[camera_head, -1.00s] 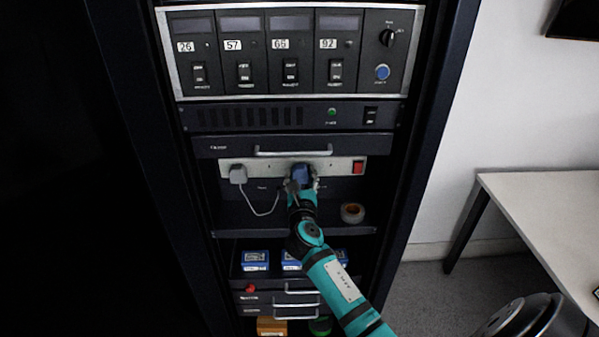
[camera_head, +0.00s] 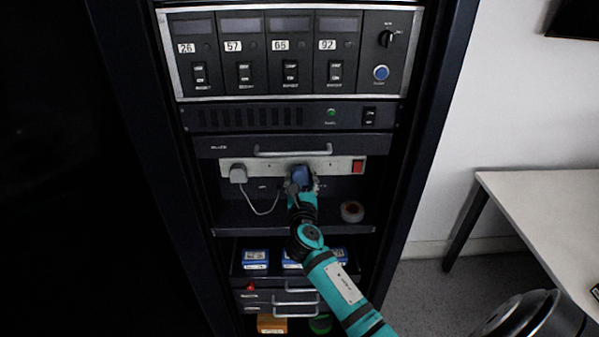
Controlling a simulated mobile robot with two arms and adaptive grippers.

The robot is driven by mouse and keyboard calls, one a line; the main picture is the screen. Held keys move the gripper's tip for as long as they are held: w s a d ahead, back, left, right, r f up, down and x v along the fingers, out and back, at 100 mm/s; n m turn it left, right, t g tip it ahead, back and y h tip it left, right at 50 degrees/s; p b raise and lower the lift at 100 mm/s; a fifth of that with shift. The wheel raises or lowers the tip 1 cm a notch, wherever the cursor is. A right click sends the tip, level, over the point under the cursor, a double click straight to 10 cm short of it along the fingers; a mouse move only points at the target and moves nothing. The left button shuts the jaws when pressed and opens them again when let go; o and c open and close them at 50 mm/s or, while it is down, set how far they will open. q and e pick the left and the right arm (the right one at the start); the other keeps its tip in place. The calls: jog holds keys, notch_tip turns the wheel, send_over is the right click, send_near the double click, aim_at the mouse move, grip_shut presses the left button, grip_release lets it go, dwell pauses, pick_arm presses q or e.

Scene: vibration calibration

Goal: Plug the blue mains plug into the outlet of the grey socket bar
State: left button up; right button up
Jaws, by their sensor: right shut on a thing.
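The grey socket bar (camera_head: 335,168) runs across the rack below a drawer handle, with a red switch (camera_head: 358,167) at its right end. The blue mains plug (camera_head: 300,175) is in my right gripper (camera_head: 301,185), at the middle of the bar. The gripper is shut on the plug. The plug overlaps the bar's face; I cannot tell whether its pins are in the outlet, which is hidden behind it. A pale plug with a cable (camera_head: 238,174) sits at the bar's left end. My left gripper is not in view.
A roll of tape (camera_head: 352,211) lies on the shelf (camera_head: 232,218) right of my arm. Blue boxes (camera_head: 256,259) stand on a lower level. The rack's frame (camera_head: 430,130) edges the space at right. A white table (camera_head: 540,205) stands farther right.

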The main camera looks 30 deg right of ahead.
aim_at(302, 179)
jog(key=shift+s, duration=0.1)
jog(key=shift+p+v, duration=0.65)
jog(key=shift+v, duration=1.05)
jog(key=shift+d, duration=0.1)
jog(key=d, duration=0.2)
jog(key=s+d+p, duration=0.1)
jog(key=d, duration=0.2)
jog(key=s+d+p, duration=0.1)
jog(key=d, duration=0.2)
jog(key=shift+d, duration=0.1)
jog(key=shift+w+d, duration=0.25)
jog(key=shift+w, duration=0.1)
